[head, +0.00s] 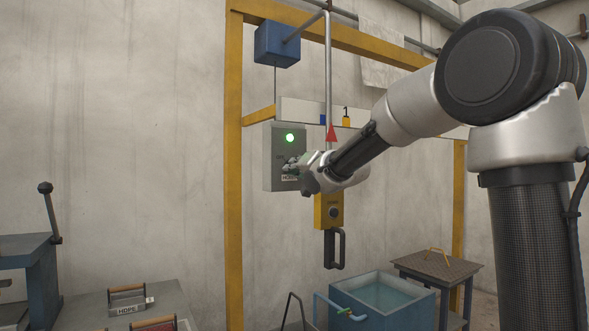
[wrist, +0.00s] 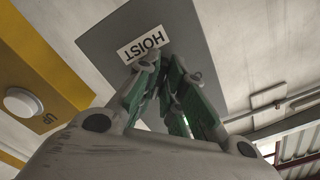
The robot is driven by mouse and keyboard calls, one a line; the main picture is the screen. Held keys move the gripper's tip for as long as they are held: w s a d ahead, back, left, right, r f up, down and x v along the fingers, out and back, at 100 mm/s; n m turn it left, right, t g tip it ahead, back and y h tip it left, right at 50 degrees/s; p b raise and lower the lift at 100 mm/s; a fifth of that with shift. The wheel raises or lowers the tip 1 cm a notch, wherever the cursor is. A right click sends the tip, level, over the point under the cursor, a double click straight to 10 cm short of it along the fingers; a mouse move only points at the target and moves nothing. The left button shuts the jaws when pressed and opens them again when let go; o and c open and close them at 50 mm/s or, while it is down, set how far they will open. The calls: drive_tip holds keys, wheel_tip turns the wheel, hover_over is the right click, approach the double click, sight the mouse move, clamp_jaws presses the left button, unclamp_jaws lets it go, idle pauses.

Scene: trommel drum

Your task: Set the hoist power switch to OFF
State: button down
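The grey hoist power box (head: 283,150) is mounted on the wall side of the yellow frame, with a lit green lamp (head: 289,138) on its upper front. Its white HOIST label (wrist: 145,46) shows upside down in the wrist view, on the grey box face (wrist: 198,28). My gripper (head: 304,178) is in front of the lower part of the box. In the wrist view, its green-padded fingers (wrist: 162,66) point at the box near the label, with a narrow gap between them and nothing seen held. The switch handle and its position cannot be made out behind the fingers.
A yellow pendant (head: 328,210) with a black handle hangs just below my forearm. A blue water tank (head: 345,290) and a dark table (head: 437,268) stand below right. A bench (head: 180,305) with HDPE blocks is at lower left. The wall left of the frame is clear.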

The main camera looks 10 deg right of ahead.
drive_tip(key=shift+n, duration=0.3)
drive_tip(key=shift+w+d+n, duration=0.1)
drive_tip(key=shift+d+n, duration=0.1)
drive_tip(key=shift+n, duration=4.15)
drive_tip(key=shift+d+n, duration=0.2)
drive_tip(key=shift+n, duration=4.15)
drive_tip(key=c, duration=1.5)
unclamp_jaws()
